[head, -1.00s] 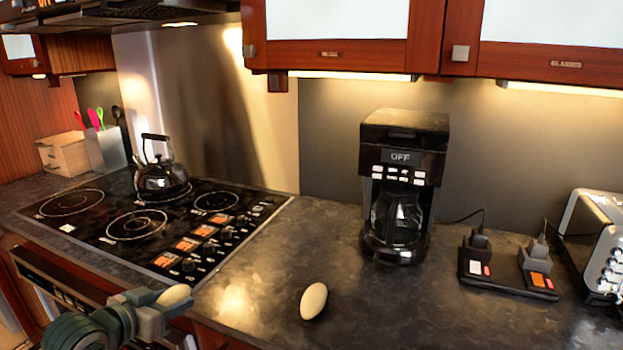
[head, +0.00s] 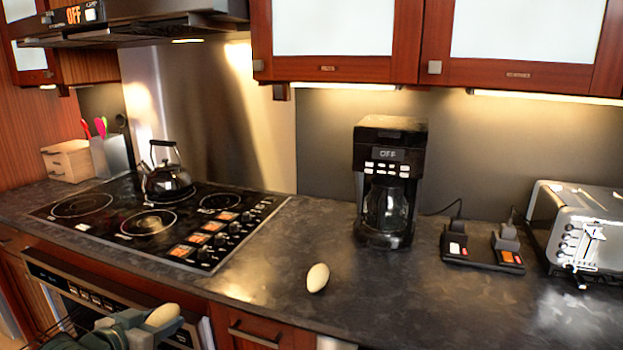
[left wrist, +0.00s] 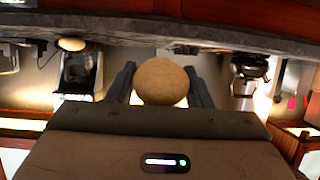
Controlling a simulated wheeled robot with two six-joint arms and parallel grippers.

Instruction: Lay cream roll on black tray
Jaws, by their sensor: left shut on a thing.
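A pale tan, rounded cream roll (head: 162,315) is in my left gripper (head: 156,326), at the lower left of the head view, in front of the oven. In the left wrist view the roll (left wrist: 161,81) sits between the two dark fingers of my left gripper (left wrist: 161,90), which is shut on it. A second pale oval roll (head: 318,277) lies on the counter near its front edge, apart from the gripper; it also shows in the left wrist view (left wrist: 72,44). I cannot make out a black tray for certain. My right gripper is not in view.
A black coffee maker (head: 385,185), a black base with two small devices (head: 482,258) and a silver toaster (head: 580,230) stand on the counter (head: 420,310). A cooktop (head: 160,220) with a kettle (head: 167,178) is at left. The counter around the loose roll is clear.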

